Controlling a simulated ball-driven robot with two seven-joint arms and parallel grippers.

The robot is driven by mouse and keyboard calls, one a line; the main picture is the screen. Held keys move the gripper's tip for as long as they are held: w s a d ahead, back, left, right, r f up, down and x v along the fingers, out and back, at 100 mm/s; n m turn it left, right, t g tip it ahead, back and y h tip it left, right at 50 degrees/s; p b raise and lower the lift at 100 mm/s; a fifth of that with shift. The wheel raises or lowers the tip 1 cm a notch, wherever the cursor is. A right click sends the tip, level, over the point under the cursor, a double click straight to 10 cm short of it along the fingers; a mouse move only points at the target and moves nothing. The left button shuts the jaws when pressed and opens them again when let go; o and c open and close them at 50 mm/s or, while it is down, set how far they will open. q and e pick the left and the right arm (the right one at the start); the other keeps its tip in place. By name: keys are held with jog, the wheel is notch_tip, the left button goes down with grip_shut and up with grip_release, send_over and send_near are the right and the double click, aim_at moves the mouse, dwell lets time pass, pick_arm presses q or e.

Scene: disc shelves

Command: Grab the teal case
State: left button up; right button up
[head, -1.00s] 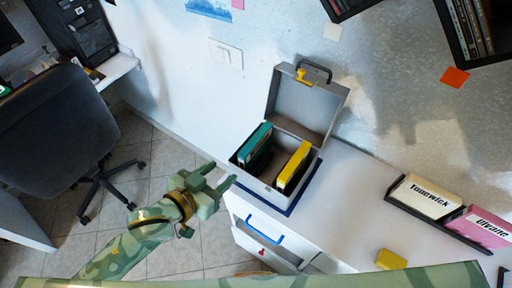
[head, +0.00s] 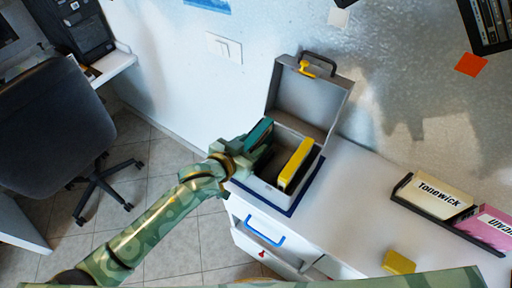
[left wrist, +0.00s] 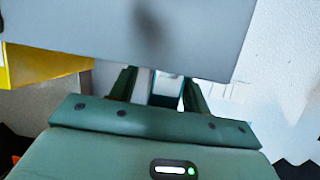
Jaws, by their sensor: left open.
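The teal case (head: 259,131) stands upright in the left part of an open grey box (head: 268,193) on the white cabinet. My left gripper (head: 250,152) is at the box's left edge, right against the near part of the teal case and partly covering it. Its jaws are open. In the left wrist view a strip of teal (left wrist: 164,99) shows between the two fingers (left wrist: 160,90); I cannot tell whether they touch it. A yellow case (head: 296,164) stands in the right part of the box. My right gripper is not in view.
The box's raised lid (head: 308,100) stands behind the cases. A rack with a cream case (head: 438,196) and a pink case (head: 490,228) is at the right. A yellow block (head: 398,262) lies on the cabinet top (head: 350,205). An office chair (head: 55,130) is at the left.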

pick_arm(q)
grip_shut()
